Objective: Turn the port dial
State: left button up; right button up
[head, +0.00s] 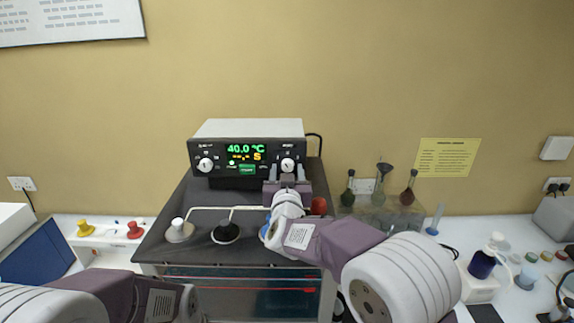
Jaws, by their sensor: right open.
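The instrument (248,129) with a black front panel stands at the back of the dark bench unit. Its display reads 40.0 °C in green. One white dial (206,165) is on the left of the panel and another white dial (287,164) is on the right. I cannot tell which one is the port dial. My right gripper (287,178) is open just below and in front of the right dial; contact cannot be made out. My left arm shows at the lower left, but its gripper fingers are not in view.
A red knob (319,205) is right of my right gripper. Flasks (407,190) stand farther right. Yellow and red knobs (135,229) sit on the left counter.

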jog(key=shift+w+r, duration=0.1)
jog(key=shift+w, duration=0.1)
jog(key=shift+s+d+r, duration=0.1)
jog(key=shift+s, duration=0.2)
jog(key=shift+c, duration=0.5)
grip_shut()
pick_arm(q)
jog(key=shift+s+r, duration=0.2)
jog(key=shift+s, duration=0.1)
jog(key=shift+f, duration=0.1)
